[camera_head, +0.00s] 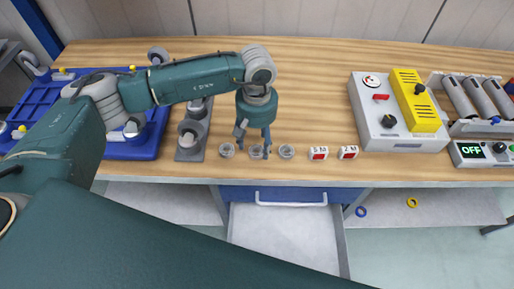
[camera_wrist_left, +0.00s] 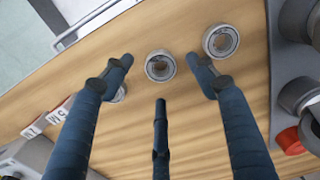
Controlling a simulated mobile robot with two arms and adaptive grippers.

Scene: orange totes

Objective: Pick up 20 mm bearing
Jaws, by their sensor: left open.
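Three small grey ring bearings stand in a row near the front edge of the wooden table: left (camera_head: 227,150), middle (camera_head: 256,153) and right (camera_head: 287,151). I cannot read which is the 20 mm one. My left gripper (camera_head: 254,140) points down, open and empty, above the middle bearing. In the left wrist view, the middle bearing (camera_wrist_left: 160,66) lies between the spread finger tips, apart from them. Another bearing (camera_wrist_left: 220,41) lies beside the right finger, and the third (camera_wrist_left: 121,94) is partly hidden behind the left finger. My right gripper is not in view.
White-and-red labelled blocks (camera_head: 318,153) stand right of the bearings. A grey holder (camera_head: 190,150) and a blue tray (camera_head: 145,145) are to the left. A control box (camera_head: 372,140) is to the right. An open drawer (camera_head: 285,240) is below the table edge.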

